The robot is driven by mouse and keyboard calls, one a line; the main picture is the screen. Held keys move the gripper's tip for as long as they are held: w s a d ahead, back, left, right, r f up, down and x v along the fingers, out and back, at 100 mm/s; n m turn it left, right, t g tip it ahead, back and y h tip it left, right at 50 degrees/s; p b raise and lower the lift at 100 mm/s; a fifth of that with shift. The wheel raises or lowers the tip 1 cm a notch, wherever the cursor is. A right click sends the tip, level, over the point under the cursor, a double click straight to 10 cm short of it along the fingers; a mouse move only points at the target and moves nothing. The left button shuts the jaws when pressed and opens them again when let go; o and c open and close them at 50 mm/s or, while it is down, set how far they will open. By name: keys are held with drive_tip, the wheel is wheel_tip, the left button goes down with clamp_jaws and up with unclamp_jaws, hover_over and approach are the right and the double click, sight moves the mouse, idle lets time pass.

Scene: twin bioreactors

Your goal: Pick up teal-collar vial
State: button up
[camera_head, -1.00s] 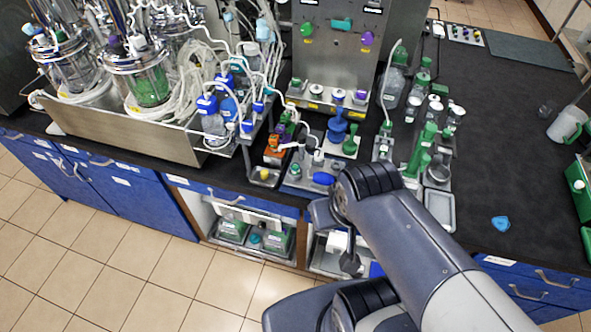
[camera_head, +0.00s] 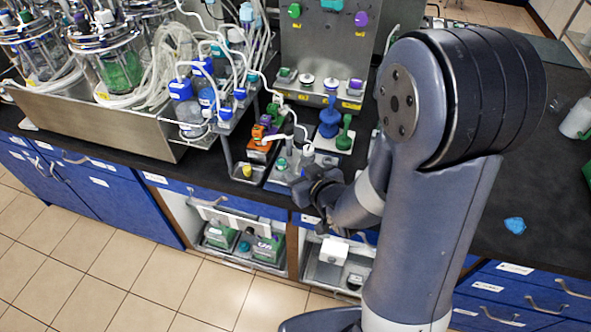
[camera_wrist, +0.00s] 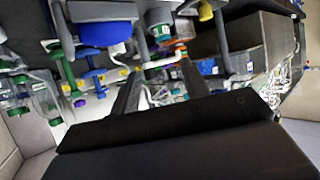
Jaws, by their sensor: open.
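A small vial with a green-teal band (camera_head: 281,164) stands in the small tray at the bench's front edge in the head view; I cannot tell for sure that it is the teal-collar vial. My gripper (camera_head: 314,187) is just right of and nearer than this tray, at the bench edge, partly hidden behind my own arm. In the wrist view my gripper (camera_wrist: 160,82) shows two dark fingers spread apart with nothing held between them. A grey cylinder with a green band (camera_wrist: 158,27) hangs at the top of that tilted view, beyond the fingertips.
An orange clamp-like item (camera_head: 260,148) and a small tray with a yellow item (camera_head: 246,171) stand to the left. Blue and green stoppered pieces (camera_head: 330,120) stand behind. Tubing crosses above the bench.

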sight(282, 160)
drive_tip(key=shift+a+p+x, duration=0.15)
drive_tip(key=shift+p+x, duration=0.55)
drive_tip(key=shift+x, duration=2.15)
drive_tip(key=shift+a+p+x, duration=0.2)
drive_tip(key=shift+p+x, duration=0.45)
drive_tip(key=shift+x, duration=2.25)
drive_tip(key=shift+s, duration=0.15)
drive_tip(key=shift+y, duration=0.3)
drive_tip(key=c, duration=0.9)
